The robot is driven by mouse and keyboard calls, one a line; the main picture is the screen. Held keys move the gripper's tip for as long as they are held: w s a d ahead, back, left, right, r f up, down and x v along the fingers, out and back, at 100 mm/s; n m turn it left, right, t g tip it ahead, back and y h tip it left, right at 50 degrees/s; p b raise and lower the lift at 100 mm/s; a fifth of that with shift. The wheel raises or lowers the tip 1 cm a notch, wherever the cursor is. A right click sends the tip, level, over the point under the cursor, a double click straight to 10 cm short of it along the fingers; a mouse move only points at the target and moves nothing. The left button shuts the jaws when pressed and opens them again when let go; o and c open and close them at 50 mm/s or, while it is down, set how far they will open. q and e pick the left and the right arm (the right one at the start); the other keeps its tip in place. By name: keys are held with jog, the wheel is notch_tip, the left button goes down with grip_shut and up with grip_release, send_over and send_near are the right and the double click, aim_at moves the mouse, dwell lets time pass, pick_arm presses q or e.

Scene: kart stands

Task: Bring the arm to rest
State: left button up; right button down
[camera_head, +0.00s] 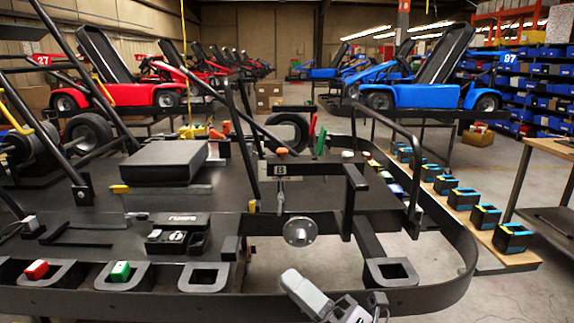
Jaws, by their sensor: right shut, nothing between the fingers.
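My right gripper (378,301) shows at the bottom edge, right of the middle, at the end of light grey arm links. Its fingers look small and dark; they are shut, with nothing between them. In the picture it lies in front of the front rail of the black kart stand (336,300), just below a square socket at the stand's front right. I cannot tell how far it is from the rail. The rest of the right arm is cut off by the bottom edge. My left gripper is out of view.
A red block (37,269) and a green block (121,271) sit in front sockets. A dark box (164,162) lies on the stand. Several black bins (513,237) line a wooden board at right. A blue kart (428,95) and red kart (128,94) stand behind.

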jog(key=s+d+f+m+t+h, duration=0.2)
jog(key=d+f+m+h, duration=0.45)
jog(key=f+m, duration=0.3)
jog(key=s+d+f+m+t+h, duration=0.1)
jog(key=s+d+f+m+h, duration=0.1)
jog(key=d+f+m+h, duration=0.6)
jog(key=s+d+f+m+g+h, duration=0.1)
jog(key=s+d+f+m+g, duration=0.1)
jog(key=s+f+m, duration=0.4)
jog(key=s+d+f+m+g+h+p, duration=0.1)
jog(key=s+d+f+m+g+h, duration=0.1)
jog(key=s+f+m, duration=0.4)
notch_tip(320, 180, down, 2)
jog(key=shift+s+f+g, duration=0.1)
jog(key=shift+s+g, duration=0.65)
jog(key=shift+g, duration=0.15)
